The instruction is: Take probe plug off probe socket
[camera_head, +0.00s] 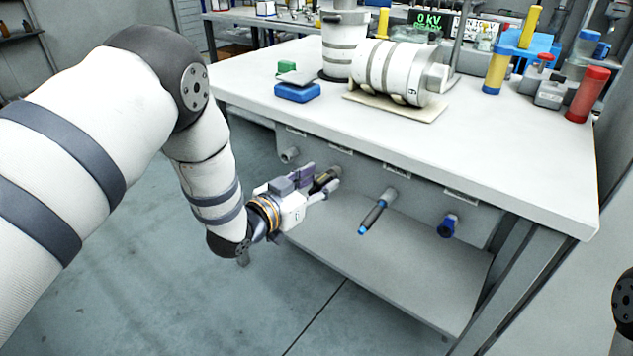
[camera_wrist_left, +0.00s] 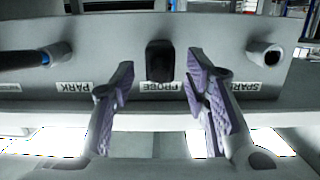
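The probe plug (camera_wrist_left: 160,60) is a dark, blocky plug seated in the front panel above the label reading PROBE (camera_wrist_left: 160,87) in the left wrist view. In the head view it shows as a dark piece (camera_head: 326,178) partly hidden by my left gripper (camera_head: 322,184). The probe socket behind it is hidden by the plug. My left gripper also shows in the left wrist view (camera_wrist_left: 160,95), with its purple-padded fingers apart on either side of the plug's line. I see a gap between each finger and the plug. My right gripper is not in view.
An empty socket (camera_wrist_left: 265,55) is by the SPARE label. A dark plug with a blue end (camera_head: 372,216) projects from the PARK socket. A blue fitting (camera_head: 447,226) is farther right. The bench top (camera_head: 500,150) overhangs the panel; a lower shelf (camera_head: 400,270) lies below.

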